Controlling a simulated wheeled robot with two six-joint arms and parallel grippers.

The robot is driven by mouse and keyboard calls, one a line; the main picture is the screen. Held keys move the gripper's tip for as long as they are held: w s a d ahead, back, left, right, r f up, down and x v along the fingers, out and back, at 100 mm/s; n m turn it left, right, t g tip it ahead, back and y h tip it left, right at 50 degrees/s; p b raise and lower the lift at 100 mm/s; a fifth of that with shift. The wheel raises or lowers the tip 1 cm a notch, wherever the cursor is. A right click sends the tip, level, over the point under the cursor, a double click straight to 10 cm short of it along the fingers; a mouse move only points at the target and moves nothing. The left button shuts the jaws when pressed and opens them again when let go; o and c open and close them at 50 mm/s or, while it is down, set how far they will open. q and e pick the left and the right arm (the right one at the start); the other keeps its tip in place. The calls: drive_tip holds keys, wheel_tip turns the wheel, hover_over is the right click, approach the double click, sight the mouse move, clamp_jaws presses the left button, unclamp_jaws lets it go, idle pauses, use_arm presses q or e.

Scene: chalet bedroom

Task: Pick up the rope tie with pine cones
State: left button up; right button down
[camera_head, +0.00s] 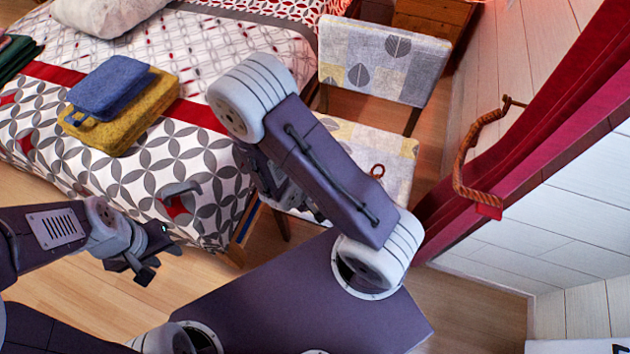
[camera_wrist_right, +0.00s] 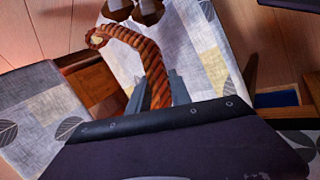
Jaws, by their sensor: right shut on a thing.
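The rope tie with pine cones is a twisted orange-brown rope (camera_wrist_right: 157,68) in the right wrist view, with a loop at its left end and dark pine cones (camera_wrist_right: 148,10) at the top edge. My right gripper (camera_wrist_right: 158,92) is shut on the rope, a finger on each side. In the head view a small orange loop (camera_head: 377,171) shows over the pale patterned chair seat (camera_head: 398,150); my right arm hides the rest of the rope and the right gripper. My left gripper (camera_head: 160,263) is open and empty, beside the bed's lower side.
Another rope (camera_head: 466,150) hangs from a hook on the wall by the red curtain (camera_head: 545,110). The bed (camera_head: 110,185) holds folded blue and yellow cloths (camera_head: 125,112). The chair's patterned backrest (camera_head: 375,60) stands behind its seat.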

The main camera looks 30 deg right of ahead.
drive_tip(key=s+d+r+p, duration=0.1)
drive_tip(key=s+r+p, duration=0.2)
drive_tip(key=p, duration=0.7)
drive_tip(key=s, duration=0.2)
drive_tip(key=shift+s+r, duration=0.35)
drive_tip(key=shift+s, duration=0.05)
